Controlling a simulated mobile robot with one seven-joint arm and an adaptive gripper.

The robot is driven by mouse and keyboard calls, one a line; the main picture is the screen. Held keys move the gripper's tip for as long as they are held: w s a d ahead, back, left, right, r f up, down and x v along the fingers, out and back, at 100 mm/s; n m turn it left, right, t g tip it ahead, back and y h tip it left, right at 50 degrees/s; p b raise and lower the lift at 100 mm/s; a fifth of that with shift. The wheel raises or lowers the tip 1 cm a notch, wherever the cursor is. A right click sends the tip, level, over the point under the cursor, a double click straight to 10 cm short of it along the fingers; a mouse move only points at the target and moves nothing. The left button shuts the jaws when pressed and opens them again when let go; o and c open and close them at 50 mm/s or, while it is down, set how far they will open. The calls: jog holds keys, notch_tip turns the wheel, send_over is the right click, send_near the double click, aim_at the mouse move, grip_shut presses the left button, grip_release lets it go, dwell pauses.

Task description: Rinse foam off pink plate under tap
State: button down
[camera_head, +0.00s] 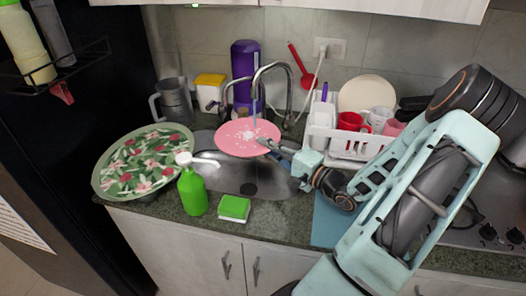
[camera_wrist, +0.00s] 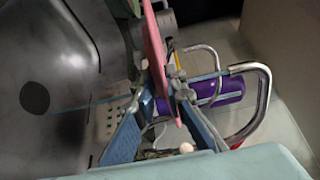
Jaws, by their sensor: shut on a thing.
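The pink plate (camera_head: 238,143) is held over the sink (camera_head: 245,180), below the curved metal tap (camera_head: 270,68). White foam patches (camera_head: 245,133) show on its middle. A thin bluish stream of water (camera_head: 254,112) comes down from the tap onto the plate. My gripper (camera_head: 268,144) is shut on the plate's right edge. In the wrist view the plate (camera_wrist: 153,50) shows edge-on between the fingers of my gripper (camera_wrist: 168,98), and the tap (camera_wrist: 262,80) is to the right. The plate's underside is hidden in the head view.
A green soap bottle (camera_head: 192,190) and a green sponge (camera_head: 234,208) stand at the sink's front edge. A floral tray (camera_head: 112,182) lies left. A white dish rack (camera_head: 318,137) with cups is right of the sink. A purple bottle (camera_head: 244,60) stands behind the tap.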

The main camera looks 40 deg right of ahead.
aim_at(257, 155)
jog(key=w+d, duration=0.1)
jog(key=w+d+b, duration=0.1)
jog(key=shift+d+f, duration=0.35)
jog(key=shift+f, duration=0.05)
jog(key=shift+w+d+f+b, duration=0.1)
jog(key=shift+w+d+b, duration=0.4)
jog(key=shift+d, duration=0.2)
jog(key=shift+a, duration=0.1)
jog(key=s+a, duration=0.4)
jog(key=a, duration=0.2)
jog(key=shift+s+b, duration=0.3)
jog(key=shift+s, duration=0.1)
jog(key=shift+a, duration=0.15)
dwell(1.0)
jog(key=shift+s+a+r+p, duration=0.55)
jog(key=shift+s+a+r, duration=0.15)
jog(key=shift+a+r, duration=0.3)
jog(key=shift+s+a+r+p, duration=0.5)
jog(key=shift+s+a+r, duration=0.2)
jog(key=shift+a+r, duration=0.25)
jog(key=shift+s+r, duration=0.1)
